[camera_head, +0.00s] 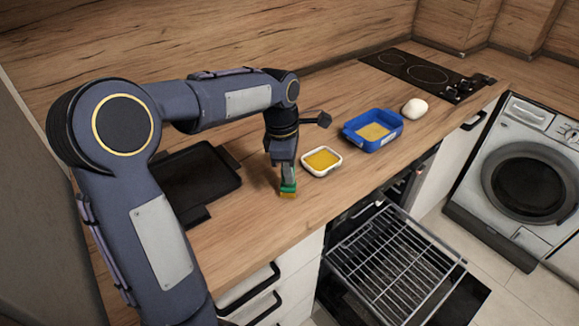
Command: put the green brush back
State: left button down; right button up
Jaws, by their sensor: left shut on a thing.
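The green brush (289,188) is upright on or just above the wooden counter, near its front edge; I cannot tell whether it touches the wood. It has a green body and a yellowish-brown lower end. My left gripper (287,172) points down and is shut on the brush from above. The gripper hides the upper part of the brush. To the right of it is a small white dish (308,170) with yellow-orange contents. My right gripper is not in view.
A blue tray (357,145) with yellowish contents and a white rounded object (414,107) stand further right. A black tray (190,172) lies to the left, partly behind my arm. A black hob (420,72) is at the back. The oven rack (397,262) sticks out below the counter.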

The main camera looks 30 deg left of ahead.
pick_arm(q)
jog(key=c, duration=1.2)
grip_release()
jog(key=shift+o, duration=0.2)
jog(key=r, duration=0.7)
jog(key=shift+s+a+r+p, duration=0.2)
jog(key=shift+a+r+p, duration=0.1)
jog(key=shift+a, duration=0.1)
